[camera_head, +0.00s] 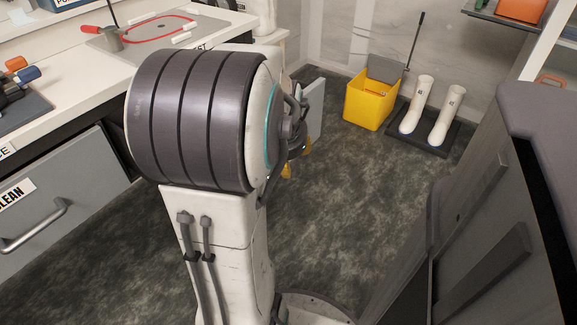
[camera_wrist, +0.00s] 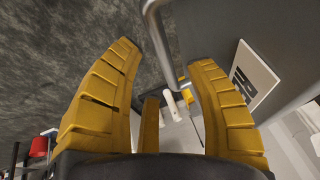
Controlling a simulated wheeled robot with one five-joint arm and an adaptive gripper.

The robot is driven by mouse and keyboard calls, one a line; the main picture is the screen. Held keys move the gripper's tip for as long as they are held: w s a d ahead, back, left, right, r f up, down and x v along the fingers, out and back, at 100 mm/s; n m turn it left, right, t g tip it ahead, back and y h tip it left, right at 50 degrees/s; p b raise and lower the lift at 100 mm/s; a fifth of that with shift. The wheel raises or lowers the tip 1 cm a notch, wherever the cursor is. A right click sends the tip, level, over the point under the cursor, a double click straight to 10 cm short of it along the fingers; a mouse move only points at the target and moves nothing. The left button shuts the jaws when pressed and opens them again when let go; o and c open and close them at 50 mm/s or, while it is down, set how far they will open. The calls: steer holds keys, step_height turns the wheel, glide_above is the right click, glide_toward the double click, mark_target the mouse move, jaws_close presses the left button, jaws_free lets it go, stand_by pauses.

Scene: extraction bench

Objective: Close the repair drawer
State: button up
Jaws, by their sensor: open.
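A grey drawer front (camera_wrist: 215,35) with a metal bar handle (camera_wrist: 157,40) and a white label (camera_wrist: 254,76) fills the upper right of the wrist view. The label's text is too cut off to read. In the head view a grey panel (camera_head: 315,105) shows behind my arm, out from the counter line; it looks like this drawer standing open. My gripper (camera_wrist: 163,57) is open, its yellow fingers spread on either side of the handle's lower part in the picture. Contact cannot be told. In the head view only bits of the yellow fingers (camera_head: 297,158) show past my arm.
A closed-looking grey drawer (camera_head: 75,195) labelled CLEAN is at the left under the white counter (camera_head: 75,105). A yellow bucket (camera_head: 370,100) and white boots (camera_head: 416,104) on a dark tray stand by the back wall. A grey cabinet (camera_head: 480,215) is at right. Floor between is clear.

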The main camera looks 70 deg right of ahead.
mark_target(290, 162)
steer(key=shift+b+x, duration=0.9)
steer(key=shift+x, duration=0.6)
steer(key=shift+c, duration=0.3)
jaws_close()
